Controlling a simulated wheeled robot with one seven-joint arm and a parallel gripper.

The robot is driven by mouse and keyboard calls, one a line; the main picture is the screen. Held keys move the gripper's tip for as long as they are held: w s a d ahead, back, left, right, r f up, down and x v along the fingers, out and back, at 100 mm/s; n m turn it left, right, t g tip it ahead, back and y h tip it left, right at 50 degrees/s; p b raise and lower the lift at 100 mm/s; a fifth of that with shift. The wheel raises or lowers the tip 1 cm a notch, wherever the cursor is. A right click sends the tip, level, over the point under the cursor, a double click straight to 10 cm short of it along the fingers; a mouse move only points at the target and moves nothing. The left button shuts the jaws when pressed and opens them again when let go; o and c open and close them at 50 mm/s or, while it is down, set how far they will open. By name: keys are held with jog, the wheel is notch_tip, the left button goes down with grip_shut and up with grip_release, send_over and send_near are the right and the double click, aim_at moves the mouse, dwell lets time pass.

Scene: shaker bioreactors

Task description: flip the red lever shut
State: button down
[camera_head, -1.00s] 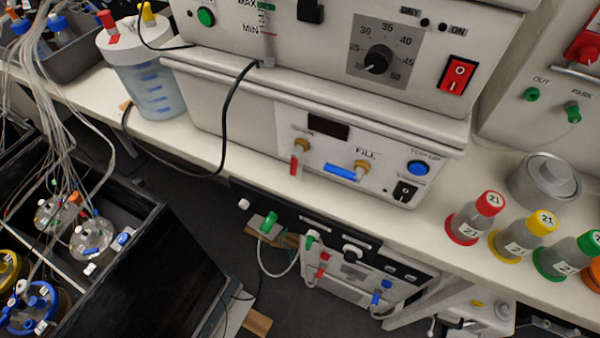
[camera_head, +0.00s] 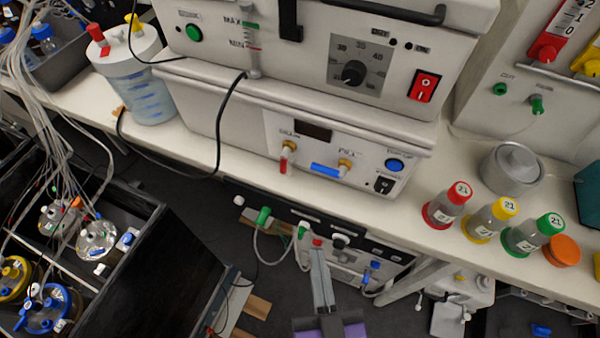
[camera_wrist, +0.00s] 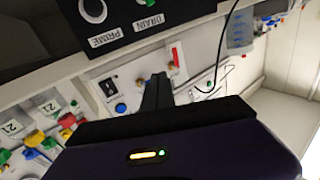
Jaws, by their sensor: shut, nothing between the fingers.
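A red lever (camera_head: 284,162) hangs straight down from a brass valve marked DRAIN on the white unit's front panel. In the wrist view, turned upside down, the lever (camera_wrist: 176,56) shows just right of my fingertips. My gripper (camera_head: 318,250) is shut and empty, apart from the lever, below and to its right in the head view. Its fingers also show in the wrist view (camera_wrist: 158,78). A blue lever (camera_head: 327,170) lies level on the FILL valve beside it; my fingers seem to hide it in the wrist view. Another small red part (camera_head: 317,242) shows at my fingertips, on the lower unit.
A blue button (camera_head: 395,165) and a black switch (camera_head: 384,185) are right of the levers. Capped bottles (camera_head: 447,206) stand on the bench to the right. A black cable (camera_head: 218,140) hangs left of the panel. Tubing (camera_head: 275,250) loops at the lower unit (camera_head: 352,259).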

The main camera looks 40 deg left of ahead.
aim_at(284, 169)
jog(key=shift+n+g+y, duration=0.4)
jog(key=shift+y, duration=0.2)
jog(key=a, duration=0.2)
jog(key=a+r, duration=0.1)
jog(key=a, duration=0.1)
jog(key=shift+s, duration=0.15)
jog(key=shift+r, duration=0.1)
jog(key=p+x, duration=0.3)
jog(key=x, duration=0.9)
jog(key=shift+w+a+r+p, duration=0.1)
jog(key=shift+w+a+p, duration=0.1)
jog(key=shift+w+p, duration=0.2)
jog(key=shift+w+a, duration=0.35)
jog(key=shift+a, duration=0.05)
